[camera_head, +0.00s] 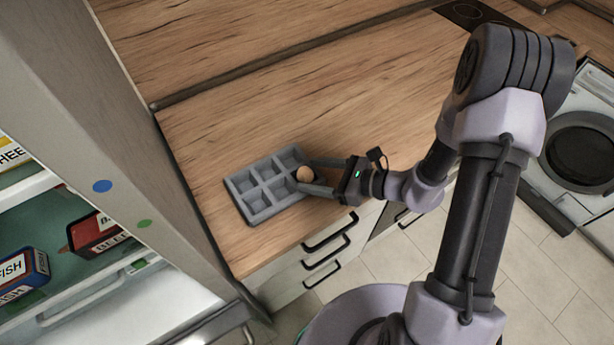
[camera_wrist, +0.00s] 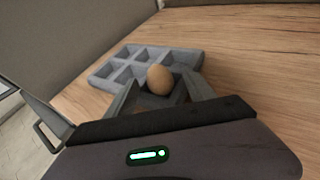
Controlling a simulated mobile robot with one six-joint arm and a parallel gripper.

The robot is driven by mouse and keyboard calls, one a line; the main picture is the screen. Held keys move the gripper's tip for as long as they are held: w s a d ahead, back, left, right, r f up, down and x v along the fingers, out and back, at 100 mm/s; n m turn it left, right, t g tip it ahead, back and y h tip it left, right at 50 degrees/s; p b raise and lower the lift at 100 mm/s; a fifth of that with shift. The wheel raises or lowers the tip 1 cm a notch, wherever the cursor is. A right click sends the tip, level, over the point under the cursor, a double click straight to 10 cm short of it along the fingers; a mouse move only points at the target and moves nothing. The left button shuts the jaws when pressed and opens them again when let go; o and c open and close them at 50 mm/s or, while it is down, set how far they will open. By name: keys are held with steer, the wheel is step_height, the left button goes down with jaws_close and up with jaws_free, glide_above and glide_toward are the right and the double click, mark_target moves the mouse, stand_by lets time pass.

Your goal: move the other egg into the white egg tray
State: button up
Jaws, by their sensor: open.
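The egg tray (camera_head: 257,205) looks pale grey and lies on the wooden counter near its front left corner. In the wrist view the tray (camera_wrist: 108,73) is beyond and between my fingers. A brown egg (camera_head: 305,174) is at the tray's right end, and it also shows in the wrist view (camera_wrist: 160,79). It appears to rest in or over an end compartment; its underside is hidden. My gripper (camera_head: 301,173) is open, with one finger on each side of this egg. A brown patch low between the fingers in the wrist view is too hidden to identify.
The counter (camera_head: 330,105) behind and to the right of the tray is clear. An open fridge (camera_head: 70,250) with boxed food stands at the left. Drawer handles (camera_head: 330,232) stick out below the counter edge. A front-loading washer (camera_head: 580,155) is at the right.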

jaws_close()
stand_by(0.4)
